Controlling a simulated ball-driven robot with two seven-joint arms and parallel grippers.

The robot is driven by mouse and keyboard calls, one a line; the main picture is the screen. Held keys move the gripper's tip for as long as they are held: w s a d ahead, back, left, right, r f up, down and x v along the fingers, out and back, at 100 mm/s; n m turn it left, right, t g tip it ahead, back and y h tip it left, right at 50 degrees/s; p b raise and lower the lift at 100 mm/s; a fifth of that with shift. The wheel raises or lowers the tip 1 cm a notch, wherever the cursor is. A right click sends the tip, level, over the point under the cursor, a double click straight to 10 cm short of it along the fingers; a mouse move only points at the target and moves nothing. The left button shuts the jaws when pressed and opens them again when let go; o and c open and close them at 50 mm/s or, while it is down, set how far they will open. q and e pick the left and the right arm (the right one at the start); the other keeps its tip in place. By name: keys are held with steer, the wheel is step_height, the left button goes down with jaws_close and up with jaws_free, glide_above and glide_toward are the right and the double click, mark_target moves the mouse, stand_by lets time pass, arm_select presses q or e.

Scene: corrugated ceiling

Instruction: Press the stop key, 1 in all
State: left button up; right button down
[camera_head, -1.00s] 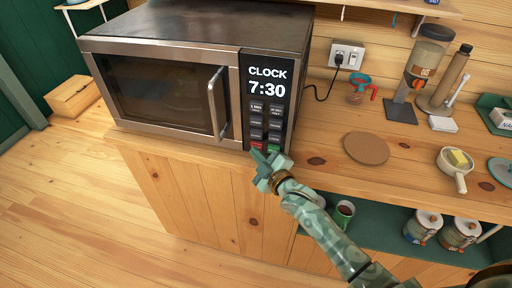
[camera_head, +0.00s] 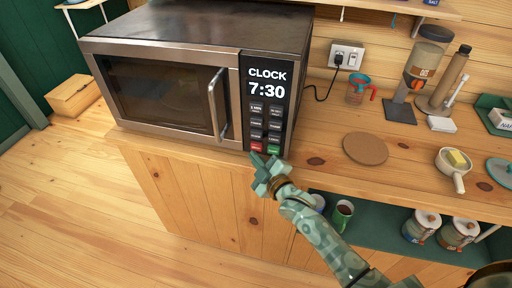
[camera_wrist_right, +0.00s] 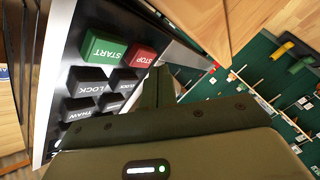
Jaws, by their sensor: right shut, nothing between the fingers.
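The microwave (camera_head: 165,85) stands on the wooden counter, its panel showing CLOCK 7:30 (camera_head: 267,82). The red stop key (camera_head: 257,147) is at the bottom left of the keypad, beside the green start key (camera_head: 273,150). In the right wrist view the stop key (camera_wrist_right: 139,57) and start key (camera_wrist_right: 103,48) are both readable. My right gripper (camera_head: 260,162) is shut and empty, just below and in front of the two keys, apart from them as far as I can see. Its dark fingers (camera_wrist_right: 157,88) point toward the stop key's side. My left gripper is not in view.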

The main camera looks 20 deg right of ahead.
steer(key=s+a, duration=0.1)
steer(key=s+a+p, duration=0.1)
steer(key=s+p, duration=0.1)
steer(key=s, duration=0.1)
steer(key=shift+s+a, duration=0.1)
steer(key=shift+a, duration=0.3)
stand_by(0.6)
